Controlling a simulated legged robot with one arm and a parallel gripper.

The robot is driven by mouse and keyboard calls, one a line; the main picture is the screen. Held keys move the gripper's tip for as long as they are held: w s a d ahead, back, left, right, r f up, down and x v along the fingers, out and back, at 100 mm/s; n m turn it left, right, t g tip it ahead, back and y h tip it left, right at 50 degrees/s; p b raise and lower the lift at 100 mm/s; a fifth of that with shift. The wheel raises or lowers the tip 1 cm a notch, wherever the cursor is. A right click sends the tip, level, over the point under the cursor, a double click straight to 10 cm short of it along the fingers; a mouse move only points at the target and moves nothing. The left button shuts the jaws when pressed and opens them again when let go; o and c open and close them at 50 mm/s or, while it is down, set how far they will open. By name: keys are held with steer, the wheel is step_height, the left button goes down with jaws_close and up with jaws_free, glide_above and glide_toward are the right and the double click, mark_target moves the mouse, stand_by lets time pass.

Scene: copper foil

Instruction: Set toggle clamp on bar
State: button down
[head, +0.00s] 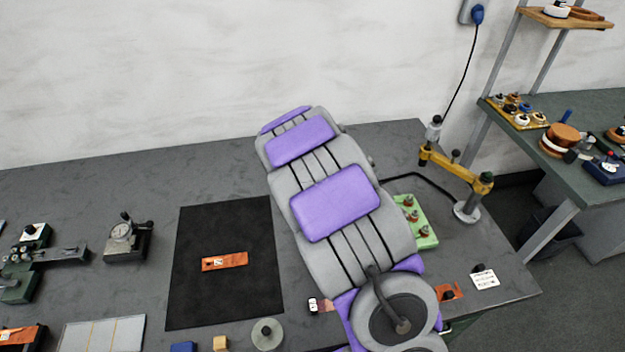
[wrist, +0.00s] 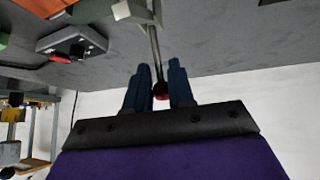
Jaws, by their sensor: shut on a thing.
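In the wrist view my gripper (wrist: 158,90) has its two dark blue fingers close together around a thin metal rod (wrist: 155,45) with a dark red tip. I take this to be the handle of the toggle clamp. The rod runs up the picture toward a small pale block and a green part (wrist: 95,10) at the top edge. Whether these belong to the clamp or to the bar, I cannot tell. The clamp body is not clearly visible. In the head view my purple and grey arm fills the middle, and my gripper and the held thing do not show.
A black mat (head: 220,298) holds an orange plate (head: 225,261). A dial device (head: 127,240) and a dark green fixture (head: 18,290) stand left. A green tray (head: 424,238) and a yellow jointed stand (head: 450,168) are right of my arm. The back left of the table is clear.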

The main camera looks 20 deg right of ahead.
steer(key=c, duration=1)
jaws_free()
steer(key=p+v, duration=0.3)
steer(key=v, duration=1.4)
steer(key=shift+a+r, duration=0.1)
steer(key=shift+a, duration=0.05)
steer(key=shift+c, duration=0.4)
